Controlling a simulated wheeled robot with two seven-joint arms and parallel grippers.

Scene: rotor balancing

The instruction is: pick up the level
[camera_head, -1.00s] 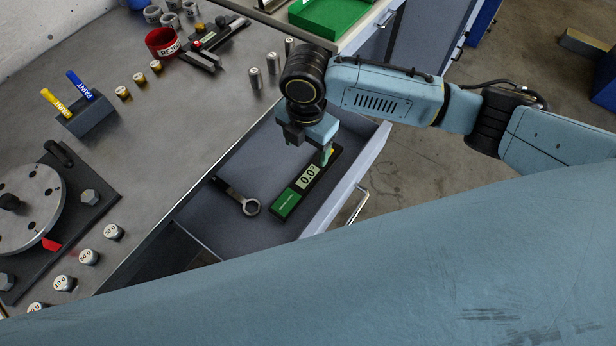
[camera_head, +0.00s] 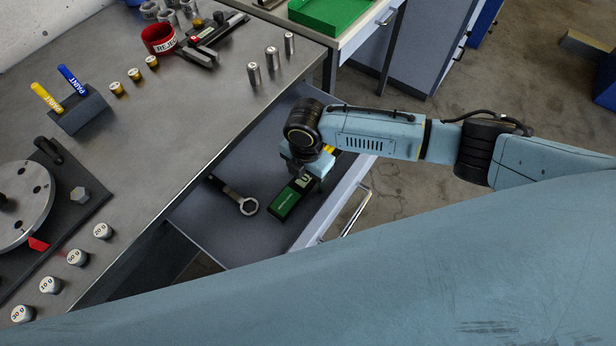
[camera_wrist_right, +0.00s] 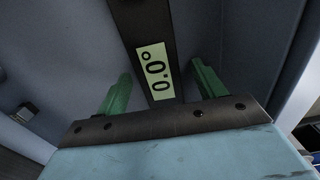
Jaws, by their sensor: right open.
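The level (camera_head: 286,203) is a dark bar with a green label and a pale display, lying in the open drawer (camera_head: 226,239). My right gripper (camera_head: 306,181) is over its far half and hides that part in the head view. In the right wrist view, the level (camera_wrist_right: 148,22) runs between the two green fingers of my right gripper (camera_wrist_right: 161,80), and its display reads 0.0°. The fingers are apart, one on each side of the level, with gaps visible. I cannot tell how far down they reach. My left gripper is not in view.
A ring-ended wrench (camera_head: 235,196) lies left of the level in the drawer. The drawer's front wall (camera_head: 335,204) is close on the right. The workbench (camera_head: 175,135) edge is on the left, with steel cylinders (camera_head: 272,59) and a paint marker holder (camera_head: 78,109).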

